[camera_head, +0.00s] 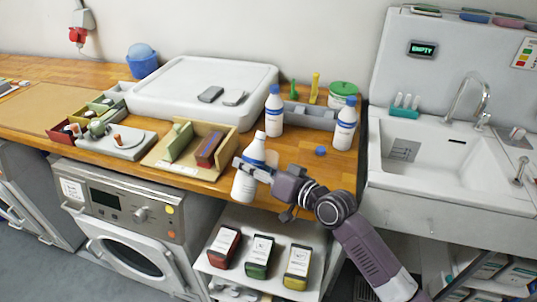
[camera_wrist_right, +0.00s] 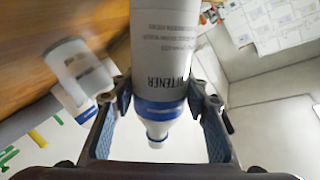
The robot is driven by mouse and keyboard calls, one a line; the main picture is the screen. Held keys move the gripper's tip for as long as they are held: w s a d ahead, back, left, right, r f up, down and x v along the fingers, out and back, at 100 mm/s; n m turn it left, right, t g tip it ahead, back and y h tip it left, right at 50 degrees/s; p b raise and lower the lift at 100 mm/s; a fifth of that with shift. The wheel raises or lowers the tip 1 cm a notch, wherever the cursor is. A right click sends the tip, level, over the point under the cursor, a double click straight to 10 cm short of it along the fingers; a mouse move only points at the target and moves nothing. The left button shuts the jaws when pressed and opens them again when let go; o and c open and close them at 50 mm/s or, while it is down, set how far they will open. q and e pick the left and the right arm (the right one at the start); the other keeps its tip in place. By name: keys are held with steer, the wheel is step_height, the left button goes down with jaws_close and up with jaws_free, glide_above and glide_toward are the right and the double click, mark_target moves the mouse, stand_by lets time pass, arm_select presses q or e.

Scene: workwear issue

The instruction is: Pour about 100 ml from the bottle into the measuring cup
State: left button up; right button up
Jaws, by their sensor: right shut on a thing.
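A white bottle with a blue band (camera_head: 244,186) is held nearly upright, slightly tilted, at the counter's front edge. My right gripper (camera_head: 256,168) is shut around it near the blue band. In the right wrist view the bottle (camera_wrist_right: 163,65) sits between both fingers of the gripper (camera_wrist_right: 160,108), its uncapped white neck showing below the band. A loose blue cap (camera_head: 320,151) lies on the counter to the right. My left gripper is not in view.
Two capped white bottles stand behind, one left (camera_head: 274,112) and one right (camera_head: 345,125) of a grey rack. A wooden tray (camera_head: 160,160) with small boxes stands left of the held bottle. A sink (camera_head: 430,155) is at the right.

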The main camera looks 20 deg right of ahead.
steer(key=shift+s+a+f+m+g+p, duration=0.15)
steer(key=shift+m+g+p, duration=0.25)
steer(key=shift+m, duration=0.5)
steer(key=f+m, duration=0.1)
steer(key=s+a+m+p, duration=0.1)
steer(key=shift+f+m+g+y, duration=0.3)
steer(key=shift+f+m+y, duration=0.1)
steer(key=shift+r+p, duration=0.1)
steer(key=shift+p, duration=0.4)
steer(key=shift+m+p, duration=0.3)
steer(key=shift+m, duration=0.2)
steer(key=shift+a, duration=0.1)
steer(key=shift+r+m+g+y+p, duration=0.3)
steer(key=shift+p, duration=0.2)
steer(key=shift+w+d+r+m+g+p, duration=0.2)
steer(key=shift+d+r+m+g+p, duration=0.15)
steer(key=shift+p, duration=0.3)
steer(key=shift+r+m+p, duration=0.35)
steer(key=shift+p, duration=0.2)
steer(key=shift+s+a+r, duration=0.1)
steer(key=shift+s+a, duration=0.25)
steer(key=shift+a, duration=0.2)
